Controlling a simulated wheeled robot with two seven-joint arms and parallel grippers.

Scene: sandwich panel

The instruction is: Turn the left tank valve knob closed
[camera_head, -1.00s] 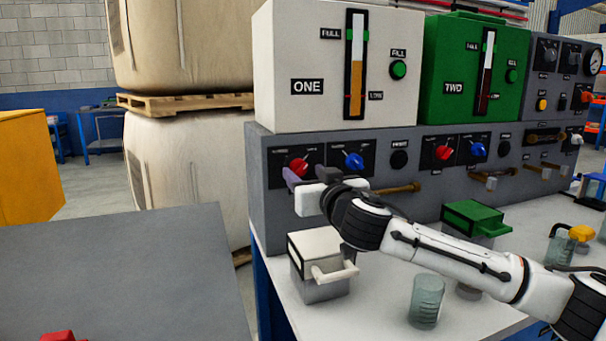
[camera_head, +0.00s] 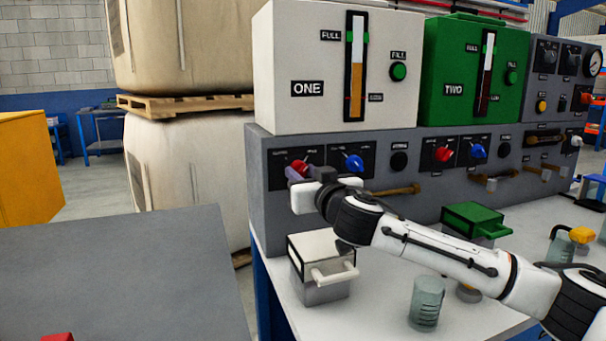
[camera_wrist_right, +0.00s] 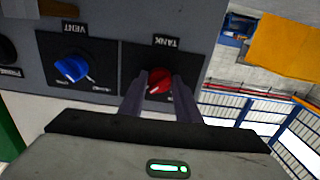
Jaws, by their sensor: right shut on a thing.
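The red left tank valve knob (camera_head: 300,167) sits on a black plate at the left end of the grey panel, below the white tank marked ONE (camera_head: 285,60). My right gripper (camera_head: 298,173) reaches the knob from the front. In the right wrist view the gripper's two dark fingers (camera_wrist_right: 159,88) stand on either side of the red knob (camera_wrist_right: 159,82), shut on it. The fingers hide part of the knob, and its exact angle is hard to read. My left gripper is not in view.
The blue vent knob (camera_head: 353,162) is just right of the red one; it also shows in the right wrist view (camera_wrist_right: 73,68). A white-lidded box (camera_head: 322,262) and a clear beaker (camera_head: 425,302) stand on the bench under my right arm. A brass-coloured handle (camera_head: 400,190) sticks out nearby.

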